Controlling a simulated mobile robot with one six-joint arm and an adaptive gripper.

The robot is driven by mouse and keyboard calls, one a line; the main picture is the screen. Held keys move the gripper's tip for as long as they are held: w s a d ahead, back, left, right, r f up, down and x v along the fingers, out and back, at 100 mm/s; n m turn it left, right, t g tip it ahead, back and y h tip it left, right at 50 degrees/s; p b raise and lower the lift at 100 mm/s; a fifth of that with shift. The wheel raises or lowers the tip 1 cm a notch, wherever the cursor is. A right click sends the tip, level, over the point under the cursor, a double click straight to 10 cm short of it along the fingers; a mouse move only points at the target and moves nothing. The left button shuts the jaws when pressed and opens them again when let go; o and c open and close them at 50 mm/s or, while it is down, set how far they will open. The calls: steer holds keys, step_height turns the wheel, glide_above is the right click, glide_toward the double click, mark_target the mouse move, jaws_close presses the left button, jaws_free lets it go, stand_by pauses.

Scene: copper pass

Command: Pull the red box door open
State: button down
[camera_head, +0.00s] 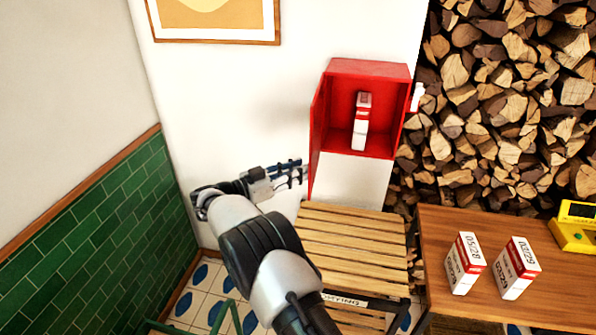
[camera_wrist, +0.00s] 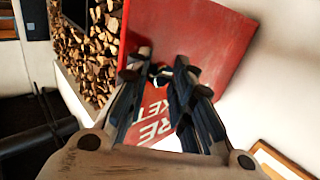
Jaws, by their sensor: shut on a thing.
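The red box (camera_head: 383,68) hangs on the white wall with its front open. Its door (camera_head: 317,125) stands swung out on the left side, seen almost edge-on. A white and red carton (camera_head: 361,122) stands inside the box. My gripper (camera_head: 303,173) is at the door's lower outer part, left of the box. In the wrist view, the door (camera_wrist: 205,35) is a red panel with white lettering, and my gripper's fingers (camera_wrist: 160,68) close in on a small dark part at it, likely the handle. The exact contact is hidden by the fingers.
A slatted wooden table (camera_head: 350,235) stands below the box. A brown table (camera_head: 560,300) at the right holds two cartons (camera_head: 465,264) (camera_head: 516,268) and a yellow device (camera_head: 575,228). Stacked firewood (camera_head: 500,90) fills the right. Green tiles (camera_head: 90,225) cover the lower left wall.

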steer(key=shift+w+a+r, duration=0.35)
steer(key=shift+w+r, duration=0.2)
steer(key=shift+r, duration=0.15)
steer(key=c, duration=1.8)
jaws_free()
steer(key=shift+w+d+f, duration=0.1)
steer(key=o, duration=0.4)
steer(key=shift+w+d+f, duration=0.1)
steer(key=shift+w, duration=0.15)
steer(key=shift+s+a, duration=0.1)
steer(key=shift+a, duration=0.1)
steer(key=v, duration=1.2)
steer(key=shift+s+d+f, duration=0.15)
steer(key=shift+f, duration=0.35)
